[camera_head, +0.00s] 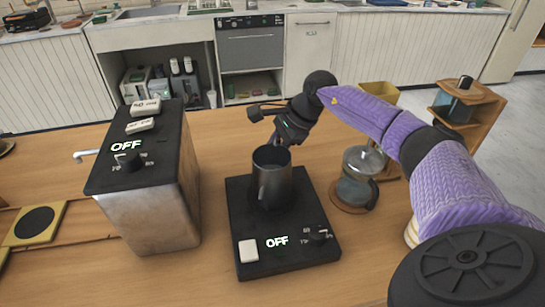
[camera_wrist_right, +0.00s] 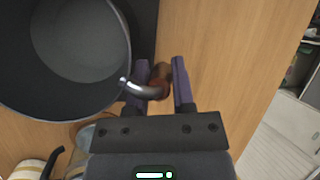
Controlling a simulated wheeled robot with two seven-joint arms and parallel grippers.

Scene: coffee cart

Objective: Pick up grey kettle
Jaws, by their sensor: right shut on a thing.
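The grey kettle (camera_head: 272,180) is an open-topped metal pot standing upright on the black hot plate (camera_head: 250,225) in the middle of the head view. In the right wrist view the kettle (camera_wrist_right: 65,50) is seen from above, with a dark, empty-looking inside and a curved metal handle with a brown part. My right gripper (camera_head: 276,136) is at the far side of the kettle. In the right wrist view its purple-padded fingers (camera_wrist_right: 160,80) are either side of the handle, shut on it. My left gripper is out of view.
The hot plate reads OFF. A tall metal box with a black top (camera_head: 150,185) stands to its left, also reading OFF. A glass pot (camera_head: 357,183) stands close on the right, near my right arm. A wooden stand (camera_head: 480,112) is farther right.

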